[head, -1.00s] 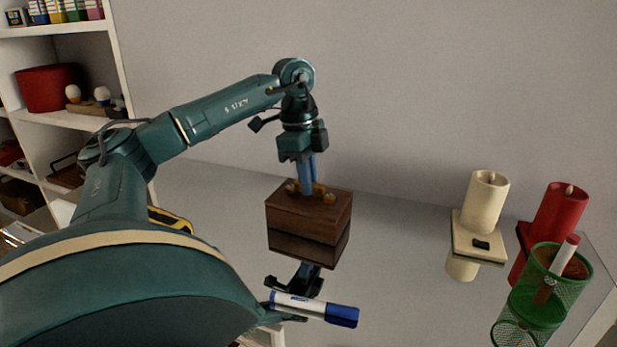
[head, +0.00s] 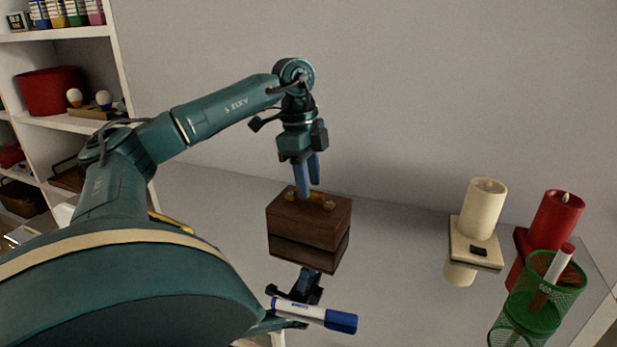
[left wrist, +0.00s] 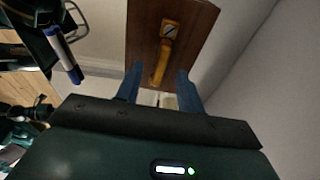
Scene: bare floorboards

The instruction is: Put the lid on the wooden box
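The wooden box (head: 292,225) stands on the glossy grey table, with its dark reflection below it. Its brown lid (head: 338,200) lies on top and looks level; the seam is too fine to make out. The lid carries a gold handle (head: 328,204), which also shows in the left wrist view (left wrist: 166,45). My left gripper (head: 309,190) points down just over the lid, with its blue fingers spread on either side of the handle. In the left wrist view the open fingers (left wrist: 158,85) show gaps beside the handle. My right gripper is not in view.
A blue-capped marker (head: 312,313) shows in front of the box. To the right are a cream candle (head: 483,210), a red candle (head: 555,215) and a green mesh cup (head: 545,285). White shelves (head: 75,120) stand at left. The table between box and candles is clear.

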